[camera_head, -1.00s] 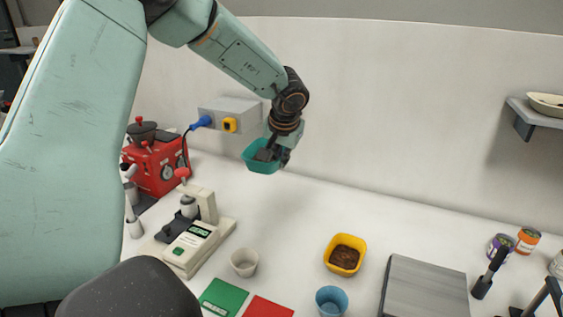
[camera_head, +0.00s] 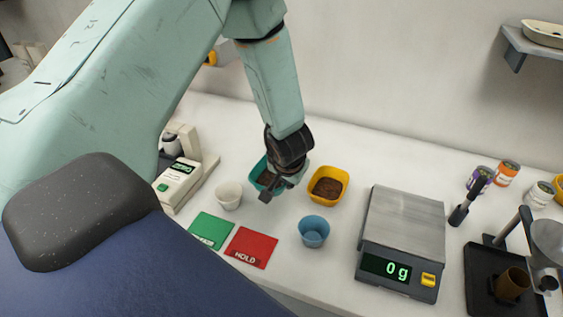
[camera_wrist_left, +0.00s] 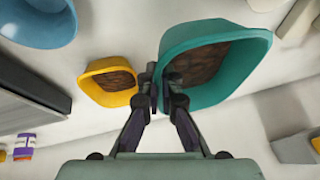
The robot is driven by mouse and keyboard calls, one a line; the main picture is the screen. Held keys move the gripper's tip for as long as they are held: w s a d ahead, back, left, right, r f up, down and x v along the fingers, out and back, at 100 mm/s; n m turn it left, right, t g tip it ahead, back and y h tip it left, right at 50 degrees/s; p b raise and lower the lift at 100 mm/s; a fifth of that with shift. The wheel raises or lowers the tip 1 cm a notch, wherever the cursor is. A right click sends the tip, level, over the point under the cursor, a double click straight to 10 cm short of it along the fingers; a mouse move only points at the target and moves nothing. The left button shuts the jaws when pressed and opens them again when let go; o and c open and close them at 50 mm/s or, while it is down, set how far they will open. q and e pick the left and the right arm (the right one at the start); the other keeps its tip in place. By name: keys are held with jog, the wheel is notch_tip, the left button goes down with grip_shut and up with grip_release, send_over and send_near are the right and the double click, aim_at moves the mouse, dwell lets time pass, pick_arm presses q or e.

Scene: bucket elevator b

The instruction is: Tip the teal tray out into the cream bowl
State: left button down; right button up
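The teal tray (camera_head: 258,171) is mostly hidden behind my left gripper (camera_head: 276,190) in the head view. The wrist view shows the tray (camera_wrist_left: 225,85) with brown contents inside. My left gripper (camera_wrist_left: 152,80) is shut on the tray's rim there. Whether the tray touches the counter cannot be told. The cream bowl (camera_head: 229,196) stands upright on the counter, left of and nearer than the tray, apart from it. My right gripper is not in view.
A yellow tray (camera_head: 342,177) with brown contents is close on the right of the gripper. A blue cup (camera_head: 313,232), green card (camera_head: 211,230) and red card (camera_head: 251,248) lie in front. A scale (camera_head: 405,225) reading 0 g stands right.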

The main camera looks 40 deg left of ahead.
pick_arm(q)
jog(key=shift+n, duration=0.6)
jog(key=d+f, duration=0.1)
jog(key=s+d+f, duration=0.1)
jog(key=d+f, duration=0.1)
jog(key=shift+s+d, duration=0.1)
jog(key=shift+d, duration=0.2)
jog(key=shift+s+d+f+n+g+y, duration=0.1)
jog(key=shift+s+d+n+g+y, duration=0.1)
jog(key=shift+n+g+y, duration=0.15)
jog(key=shift+s+d+f+n, duration=0.15)
jog(key=shift+s+n, duration=0.25)
jog(key=shift+n, duration=0.55)
jog(key=shift+w+d+f+n+g+y, duration=0.1)
jog(key=shift+w+d+n+g+y, duration=0.2)
jog(key=shift+d+n+g+y, duration=0.15)
jog(key=shift+s+a, duration=0.2)
jog(key=shift+a, duration=0.1)
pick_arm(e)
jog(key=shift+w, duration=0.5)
pick_arm(q)
jog(key=shift+w+d, duration=0.1)
jog(key=shift+d, duration=0.05)
jog(key=shift+w+h, duration=0.15)
jog(key=shift+h, duration=0.15)
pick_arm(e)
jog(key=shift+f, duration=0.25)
